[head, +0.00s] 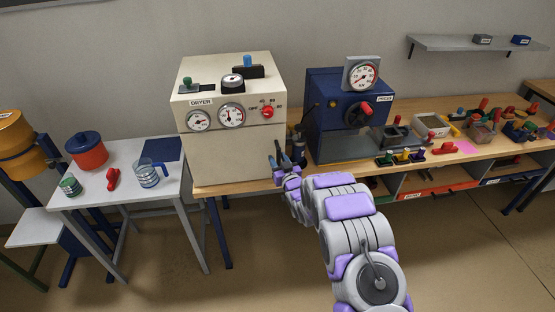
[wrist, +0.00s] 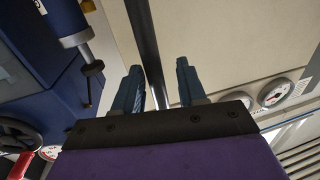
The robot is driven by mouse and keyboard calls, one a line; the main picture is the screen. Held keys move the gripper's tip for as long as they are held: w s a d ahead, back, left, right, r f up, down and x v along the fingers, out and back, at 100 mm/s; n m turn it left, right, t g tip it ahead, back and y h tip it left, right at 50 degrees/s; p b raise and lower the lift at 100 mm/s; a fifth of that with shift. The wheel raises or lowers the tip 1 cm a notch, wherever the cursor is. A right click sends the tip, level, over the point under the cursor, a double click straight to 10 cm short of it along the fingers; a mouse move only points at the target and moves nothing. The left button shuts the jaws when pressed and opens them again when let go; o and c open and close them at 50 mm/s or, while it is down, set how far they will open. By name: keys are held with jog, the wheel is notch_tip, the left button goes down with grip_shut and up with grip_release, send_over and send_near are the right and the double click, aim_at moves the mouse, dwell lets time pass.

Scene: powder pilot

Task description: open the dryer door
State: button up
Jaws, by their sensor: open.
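The dryer (head: 235,150) is a cream box with a "DRYER" label, two gauges and a red knob (head: 267,112) on its upper front. It stands at the left end of the wooden bench, and its front door looks closed. In the wrist view the cream door face (wrist: 225,50) fills the right side. A dark vertical bar, the door handle (wrist: 147,50), runs down between my fingers. My gripper (head: 278,152) is at the dryer's right front edge. In the wrist view my gripper (wrist: 158,85) is open, with one finger on each side of the bar; contact cannot be told.
A blue press (head: 325,115) stands close to the right of the dryer, also near my gripper in the wrist view (wrist: 50,45). A white side table (head: 130,185) with a red pot (head: 87,150) and a jug (head: 147,175) is at left. The floor in front of the dryer is clear.

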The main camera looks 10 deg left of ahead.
jog(key=shift+w+a, duration=0.3)
jog(key=shift+w, duration=0.2)
jog(key=shift+w+d+r, duration=0.1)
jog(key=shift+w+d, duration=0.05)
jog(key=shift+d, duration=0.35)
jog(key=shift+a, duration=0.4)
jog(key=c, duration=0.6)
jog(key=shift+d, duration=0.15)
grip_shut()
